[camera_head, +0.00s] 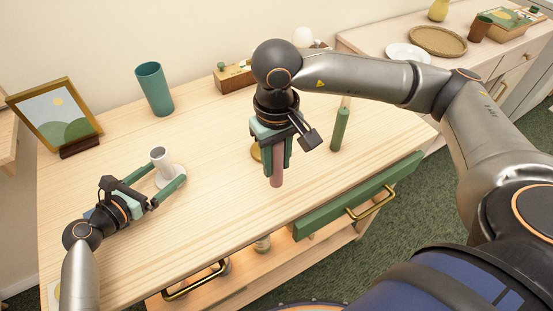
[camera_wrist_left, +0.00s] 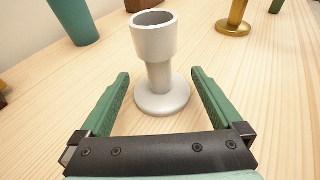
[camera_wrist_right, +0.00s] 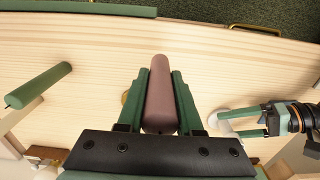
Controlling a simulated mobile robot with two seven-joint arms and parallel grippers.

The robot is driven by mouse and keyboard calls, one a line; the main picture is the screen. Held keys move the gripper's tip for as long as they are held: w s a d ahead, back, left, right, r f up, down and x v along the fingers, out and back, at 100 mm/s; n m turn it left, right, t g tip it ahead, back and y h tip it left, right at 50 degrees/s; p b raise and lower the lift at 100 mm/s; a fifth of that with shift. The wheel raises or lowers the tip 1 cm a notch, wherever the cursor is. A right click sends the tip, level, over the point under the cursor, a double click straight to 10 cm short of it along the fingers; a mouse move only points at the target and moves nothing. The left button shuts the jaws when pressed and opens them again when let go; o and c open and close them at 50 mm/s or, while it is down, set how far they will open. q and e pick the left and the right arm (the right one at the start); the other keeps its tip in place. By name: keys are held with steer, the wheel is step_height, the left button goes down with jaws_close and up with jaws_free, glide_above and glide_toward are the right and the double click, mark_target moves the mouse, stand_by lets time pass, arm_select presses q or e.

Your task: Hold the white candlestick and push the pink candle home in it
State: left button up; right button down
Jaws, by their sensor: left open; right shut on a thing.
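The white candlestick (camera_head: 160,161) stands upright on the wooden table at the left. It is large in the left wrist view (camera_wrist_left: 154,50), its cup empty and its round base on the table. My left gripper (camera_head: 167,180) is open, with its fingers on either side of the candlestick and a gap on both sides. My right gripper (camera_head: 276,161) is shut on the pink candle (camera_head: 277,176), which points down above the table, right of the candlestick. The pink candle also shows between the fingers in the right wrist view (camera_wrist_right: 160,95).
A green candle (camera_head: 340,129) stands to the right of my right gripper. A teal cup (camera_head: 155,89) and a framed picture (camera_head: 54,115) stand at the back left. A green drawer (camera_head: 365,196) is open at the front.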

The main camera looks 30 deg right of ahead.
arm_select(q)
steer(key=shift+w+d+f, duration=0.1)
steer(key=shift+w+d, duration=0.15)
steer(key=shift+d, duration=0.1)
steer(key=c, duration=1.5)
arm_select(e)
steer(key=w+a+r+m, duration=0.1)
steer(key=w+a+r, duration=0.4)
steer(key=w+a, duration=0.45)
steer(key=w+a+r+m, duration=0.2)
steer(key=w+a+r, duration=0.4)
steer(key=w+a, duration=0.35)
steer(key=f, duration=1)
steer(key=shift+s+a, duration=0.35)
steer(key=shift+s, duration=0.05)
